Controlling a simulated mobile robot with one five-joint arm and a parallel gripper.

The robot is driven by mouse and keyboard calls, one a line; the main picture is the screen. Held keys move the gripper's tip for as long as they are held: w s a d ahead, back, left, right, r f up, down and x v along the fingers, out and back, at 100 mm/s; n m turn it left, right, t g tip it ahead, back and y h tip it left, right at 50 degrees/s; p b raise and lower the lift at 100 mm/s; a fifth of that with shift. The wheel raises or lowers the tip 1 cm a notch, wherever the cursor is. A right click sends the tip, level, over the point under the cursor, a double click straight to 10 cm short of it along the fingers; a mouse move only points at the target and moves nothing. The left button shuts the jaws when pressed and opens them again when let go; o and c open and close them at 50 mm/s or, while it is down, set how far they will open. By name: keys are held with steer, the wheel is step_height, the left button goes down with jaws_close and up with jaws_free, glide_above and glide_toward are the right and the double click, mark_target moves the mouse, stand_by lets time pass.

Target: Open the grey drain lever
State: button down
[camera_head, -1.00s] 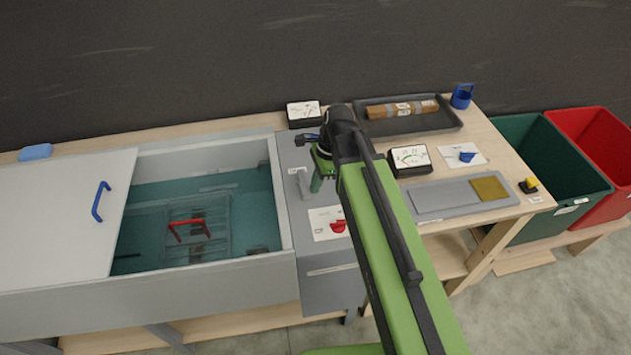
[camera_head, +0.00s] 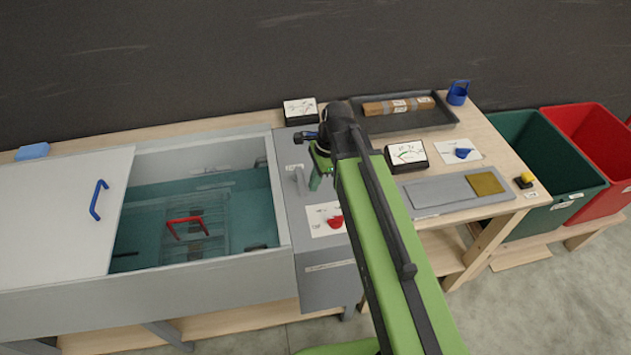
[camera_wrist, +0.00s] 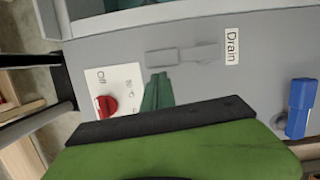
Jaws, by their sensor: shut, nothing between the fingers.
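The grey drain lever (camera_head: 301,181) lies on the grey panel right of the tank. In the wrist view the lever (camera_wrist: 190,53) is a flat grey bar, beside a white "Drain" label (camera_wrist: 232,46). My gripper (camera_head: 315,182) is shut and empty, its dark green fingers just right of the lever in the head view. In the wrist view the fingertips (camera_wrist: 157,78) sit just below the left end of the lever. I cannot tell whether they touch it.
A red knob (camera_wrist: 107,106) on a white "Off" plate is close to the fingers. A blue valve handle (camera_wrist: 299,108) stands at the right. The open tank (camera_head: 285,215) holds a basket with a red handle (camera_head: 187,227).

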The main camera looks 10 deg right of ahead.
steer(key=d, duration=0.3)
steer(key=shift+w+d+r, duration=0.15)
steer(key=shift+d+r, duration=0.1)
steer(key=shift+d, duration=0.1)
steer(key=p+v, duration=0.9)
steer(key=shift+r+p, duration=0.3)
steer(key=shift+p, duration=0.1)
steer(key=s+d+f+n+h+b, duration=0.2)
steer(key=s+f+n+b, duration=0.1)
steer(key=n, duration=1.3)
steer(key=shift+s+d+f+h, duration=0.2)
steer(key=shift+s+f+h, duration=0.2)
steer(key=shift+s, duration=0.2)
steer(key=shift+a, duration=0.1)
